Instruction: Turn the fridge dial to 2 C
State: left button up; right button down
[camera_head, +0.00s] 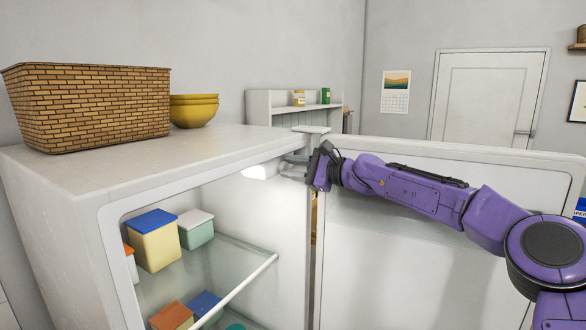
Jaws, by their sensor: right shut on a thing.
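The white fridge (75,185) stands open, with its door (400,270) swung out to the right. My right gripper (291,167) reaches in from the right to the upper inside of the fridge, beside the bright lamp (255,172). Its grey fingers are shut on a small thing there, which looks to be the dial. The fingers hide the dial, and I cannot read its marks or setting. My left gripper is not in view.
A wicker basket (90,105) and yellow bowls (194,112) stand on the fridge top. A glass shelf (235,262) inside bears lidded boxes (155,245). The open door lies close below my right arm. A white shelf unit (270,105) stands behind.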

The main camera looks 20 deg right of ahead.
jog(key=shift+m, duration=1.5)
jog(key=c, duration=0.8)
grip_release()
jog(key=b+v, duration=0.4)
jog(key=v, duration=0.6)
jog(key=shift+s+d, duration=0.1)
jog(key=shift+d, duration=0.2)
jog(key=shift+f, duration=0.15)
